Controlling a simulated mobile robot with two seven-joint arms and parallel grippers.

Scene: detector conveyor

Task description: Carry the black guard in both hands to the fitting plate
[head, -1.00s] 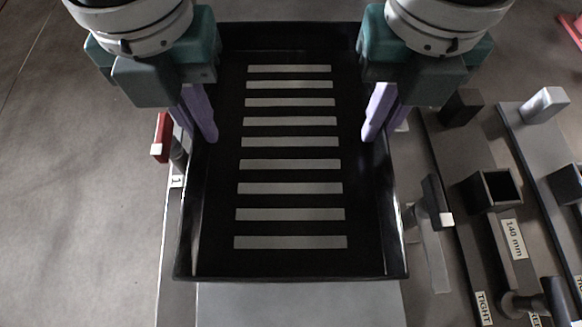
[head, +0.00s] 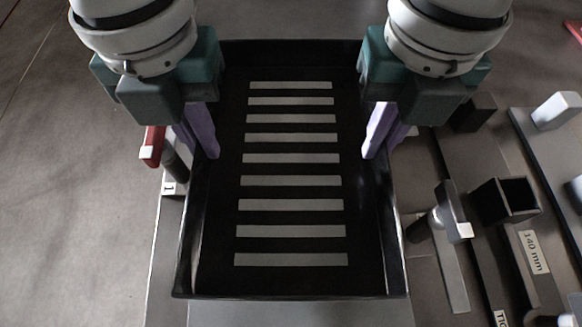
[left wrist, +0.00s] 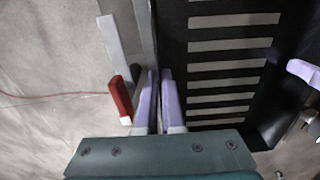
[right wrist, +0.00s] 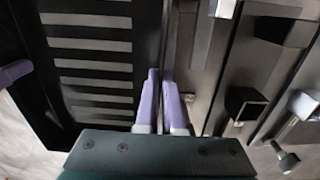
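The black guard (head: 290,283) is a wide, shallow tray shape with a column of pale grey bars or slots across it. It fills the middle of the head view and looks about level. My left gripper (head: 204,150) is shut on its left side wall; the wall shows between the fingers in the left wrist view (left wrist: 158,100). My right gripper (head: 379,150) is shut on its right side wall, also seen in the right wrist view (right wrist: 161,100). A grey plate surface (head: 290,315) shows below the guard's near edge; whether it is the fitting plate, or touches the guard, I cannot tell.
A red-handled post (head: 152,146) stands close by the guard's left wall. A dark post with a pale-tipped handle (head: 452,212) stands close by its right side. Further right are a black square socket (head: 505,200) and a "140 mm" label (head: 533,252). Floor at left is clear.

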